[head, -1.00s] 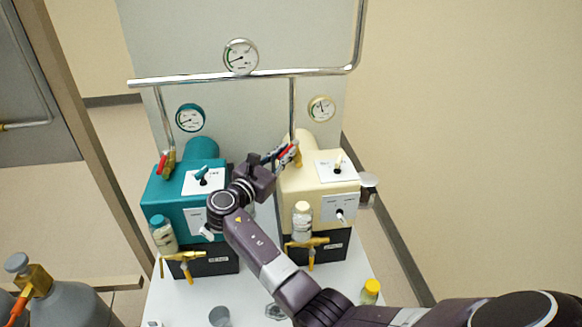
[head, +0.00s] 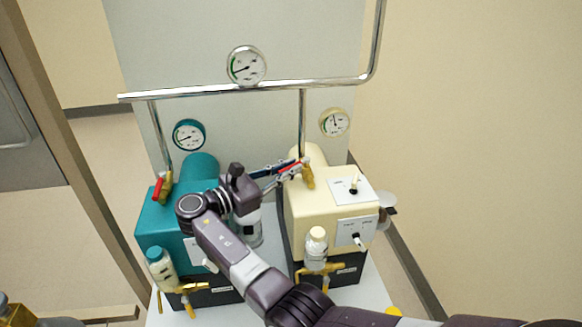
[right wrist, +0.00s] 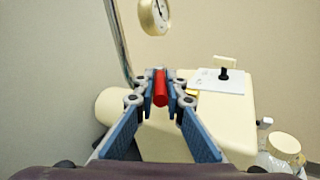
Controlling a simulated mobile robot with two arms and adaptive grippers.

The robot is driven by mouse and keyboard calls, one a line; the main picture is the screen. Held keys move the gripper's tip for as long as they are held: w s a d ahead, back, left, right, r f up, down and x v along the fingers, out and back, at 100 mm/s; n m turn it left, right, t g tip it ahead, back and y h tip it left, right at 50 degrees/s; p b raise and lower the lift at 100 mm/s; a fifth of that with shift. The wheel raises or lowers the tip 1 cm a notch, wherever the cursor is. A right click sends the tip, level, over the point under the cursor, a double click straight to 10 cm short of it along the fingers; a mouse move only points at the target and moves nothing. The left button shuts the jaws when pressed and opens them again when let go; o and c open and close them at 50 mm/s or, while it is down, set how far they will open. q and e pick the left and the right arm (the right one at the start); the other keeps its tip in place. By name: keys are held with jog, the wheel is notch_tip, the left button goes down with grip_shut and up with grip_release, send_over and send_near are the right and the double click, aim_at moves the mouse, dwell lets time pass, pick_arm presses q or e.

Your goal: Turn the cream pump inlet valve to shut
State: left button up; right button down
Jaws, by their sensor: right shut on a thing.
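The cream pump (head: 325,215) stands on the right of the bench. Its inlet valve (head: 308,178) is a brass body under the vertical pipe at the pump's back left. The valve's red handle (head: 288,169) reaches left from the body, roughly across the pipe. My right gripper (head: 284,171) comes from the left and is shut on this handle. In the right wrist view the red handle (right wrist: 160,88) sits between the blue-padded fingers (right wrist: 160,97); the brass body is mostly hidden behind them.
A teal pump (head: 170,220) with its own red-handled valve (head: 158,188) stands left, partly behind my right arm. A horizontal pipe (head: 240,88) with a gauge (head: 246,65) runs above both pumps. A cream-capped bottle (head: 316,247) hangs at the cream pump's front.

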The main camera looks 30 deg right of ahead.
jog(key=c, duration=2)
grip_release()
jog(key=shift+w, duration=0.1)
jog(key=shift+r, duration=5)
